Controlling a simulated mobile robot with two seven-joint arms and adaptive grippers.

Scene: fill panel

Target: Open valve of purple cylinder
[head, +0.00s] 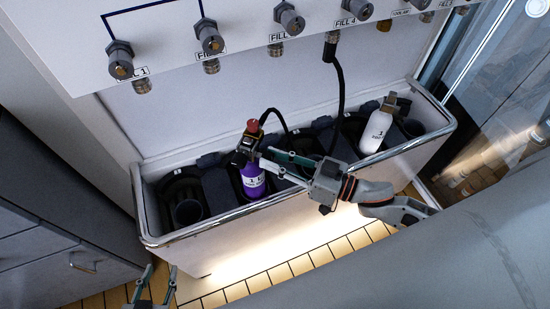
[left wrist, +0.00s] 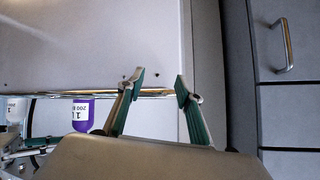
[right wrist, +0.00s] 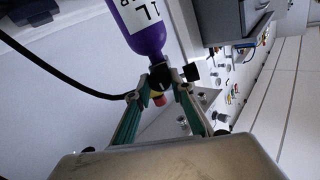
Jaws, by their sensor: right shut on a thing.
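The purple cylinder (head: 253,181) stands upright in a slot of the trough below the fill panel, with a white label and a red part (head: 253,127) at its top. My right gripper (head: 252,155) reaches in from the right and is shut on the valve at the cylinder's neck. In the right wrist view the dark valve (right wrist: 160,76) sits between the fingertips, below the purple body (right wrist: 148,38). My left gripper (left wrist: 160,78) is open and empty, low at the left outside the trough. The purple cylinder also shows in the left wrist view (left wrist: 95,114).
The trough has a metal rail (head: 210,222) along its front. A white cylinder (head: 376,130) stands at its right. The fill panel (head: 180,40) with several knobs is above. A black hose (head: 339,95) hangs down from it. Grey drawers (head: 50,235) are at the left.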

